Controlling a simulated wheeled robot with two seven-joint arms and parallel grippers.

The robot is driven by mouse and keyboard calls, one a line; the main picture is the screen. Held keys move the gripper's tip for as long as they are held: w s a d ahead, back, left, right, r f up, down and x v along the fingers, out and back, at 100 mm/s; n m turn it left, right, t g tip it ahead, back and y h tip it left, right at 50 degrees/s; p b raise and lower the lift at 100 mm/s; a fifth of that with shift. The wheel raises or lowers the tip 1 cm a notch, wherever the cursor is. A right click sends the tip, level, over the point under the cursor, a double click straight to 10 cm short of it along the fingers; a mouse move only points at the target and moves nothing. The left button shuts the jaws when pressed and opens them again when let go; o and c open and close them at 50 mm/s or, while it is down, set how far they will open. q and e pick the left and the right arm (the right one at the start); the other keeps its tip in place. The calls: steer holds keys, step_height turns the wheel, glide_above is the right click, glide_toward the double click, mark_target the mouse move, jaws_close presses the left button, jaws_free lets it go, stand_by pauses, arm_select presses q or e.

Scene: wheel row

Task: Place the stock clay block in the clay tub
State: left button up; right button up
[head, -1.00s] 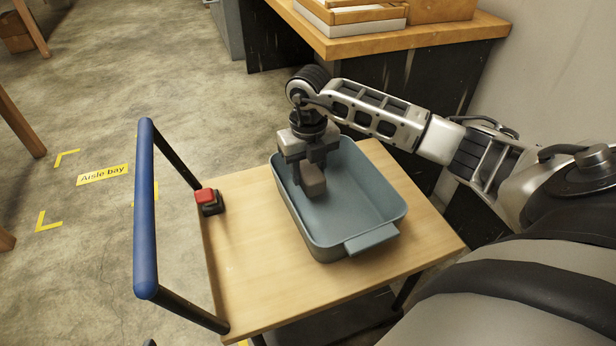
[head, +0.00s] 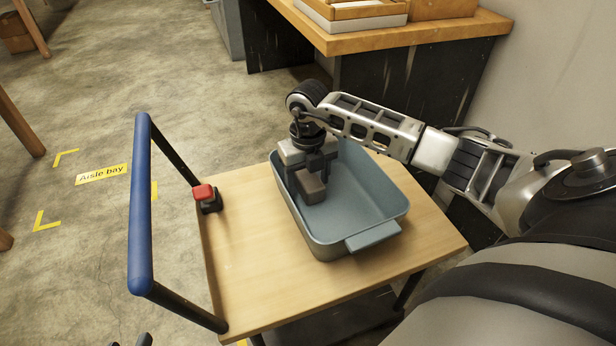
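The stock clay block (head: 309,187) is a small grey-brown block inside the clay tub. The clay tub (head: 377,205) is a blue-grey open bin with a front handle, standing on a wooden-topped cart. My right gripper (head: 309,172) points down into the tub's far left part, with its fingers at the block's sides, and appears shut on it. I cannot tell whether the block touches the tub floor. Small dark tips (head: 144,340) at the bottom left edge may be my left gripper; too little shows to tell its state.
The cart top (head: 260,285) is clear in front of and left of the tub. A red-topped button box (head: 205,196) sits at its left edge. A blue handle bar (head: 141,205) rises at the left. A workbench (head: 400,38) with trays stands behind.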

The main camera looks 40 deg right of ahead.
mark_target(308, 176)
steer(key=shift+r, duration=0.25)
arm_select(q)
steer(key=f+g+p, duration=0.1)
steer(key=a+f+g+y+p, duration=0.1)
steer(key=p, duration=0.1)
steer(key=shift+a+f, duration=0.1)
steer(key=shift+f, duration=0.15)
arm_select(e)
step_height(308, 176, up, 12)
steer(key=shift+f, duration=0.1)
